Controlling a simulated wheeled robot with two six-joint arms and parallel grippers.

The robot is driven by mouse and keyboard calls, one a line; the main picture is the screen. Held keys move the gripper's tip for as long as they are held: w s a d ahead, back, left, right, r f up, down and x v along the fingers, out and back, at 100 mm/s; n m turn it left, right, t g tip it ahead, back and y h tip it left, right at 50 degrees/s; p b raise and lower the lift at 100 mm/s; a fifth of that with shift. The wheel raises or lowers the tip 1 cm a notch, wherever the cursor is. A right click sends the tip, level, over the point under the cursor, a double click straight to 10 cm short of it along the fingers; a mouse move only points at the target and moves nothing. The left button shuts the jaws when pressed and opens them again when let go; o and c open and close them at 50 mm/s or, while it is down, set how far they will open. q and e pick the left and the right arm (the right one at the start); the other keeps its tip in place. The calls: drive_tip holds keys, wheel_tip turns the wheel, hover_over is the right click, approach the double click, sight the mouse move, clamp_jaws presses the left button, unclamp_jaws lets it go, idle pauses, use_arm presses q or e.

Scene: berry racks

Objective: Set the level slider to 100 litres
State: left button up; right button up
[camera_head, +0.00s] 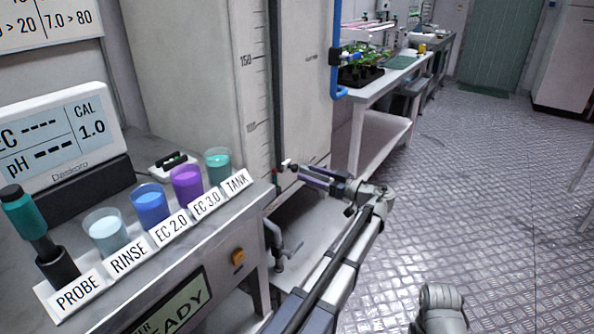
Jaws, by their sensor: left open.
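The tank's level scale (257,95) runs vertically beside a dark slot, with a 150 mark above and a lower mark that seems to read 100. A small white and dark piece (287,163), seemingly the slider's knob, is at the slot's lower part, below the lower mark. A small reddish spot is just left of it. My left gripper (305,174) is open, pointing left at this piece, with its fingertips close beside it. I cannot tell whether they touch. My right gripper is not in view.
The left bench carries a meter display (60,140), a probe (25,215) and several coloured cups in a labelled rack (165,232). A pipe with a tap (280,243) is below the tank. A white plant table (385,85) stands behind. The metal floor at right is clear.

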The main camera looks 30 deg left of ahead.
sight(297, 168)
use_arm(q)
drive_tip(key=shift+w+a, duration=0.15)
drive_tip(key=shift+a, duration=1.4)
drive_tip(key=shift+w+a, duration=0.1)
drive_tip(key=shift+a, duration=1.4)
drive_tip(key=shift+c, duration=0.4)
drive_tip(key=c, duration=0.9)
clamp_jaws()
drive_tip(key=shift+w, duration=0.15)
